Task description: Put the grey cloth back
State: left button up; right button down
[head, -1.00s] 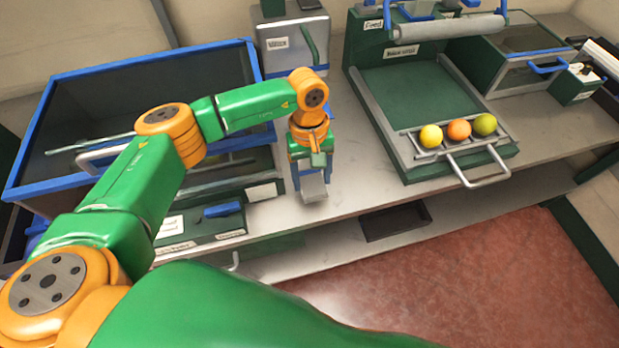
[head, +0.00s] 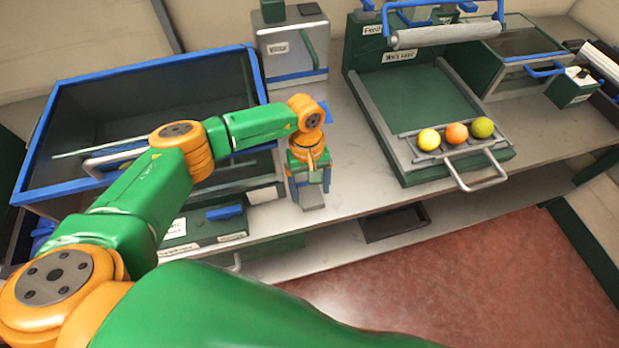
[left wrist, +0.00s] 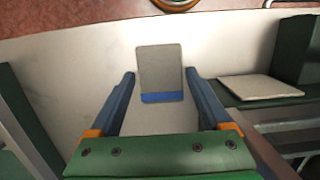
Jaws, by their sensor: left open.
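The grey cloth (head: 312,199) is a small flat grey piece near the front edge of the pale worktop, just below my left gripper. In the left wrist view it is a grey rectangle (left wrist: 159,66) with a blue band on its near edge, lying between the lines of the two fingers. My left gripper (head: 309,183) points down over the worktop. Its fingers (left wrist: 160,76) are spread on either side of the cloth, with a gap on both sides. I cannot tell how high the fingertips are above it. My right gripper is not in view.
A blue-rimmed bin (head: 255,75) stands left of my gripper, a labelled grey box (head: 290,52) behind it. Worktop between is clear.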

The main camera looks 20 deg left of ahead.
pick_arm(q)
notch_tip(320, 180, up, 12)
jog(key=w+a+b, duration=0.1)
jog(key=b, duration=0.3)
jog(key=shift+w, duration=0.25)
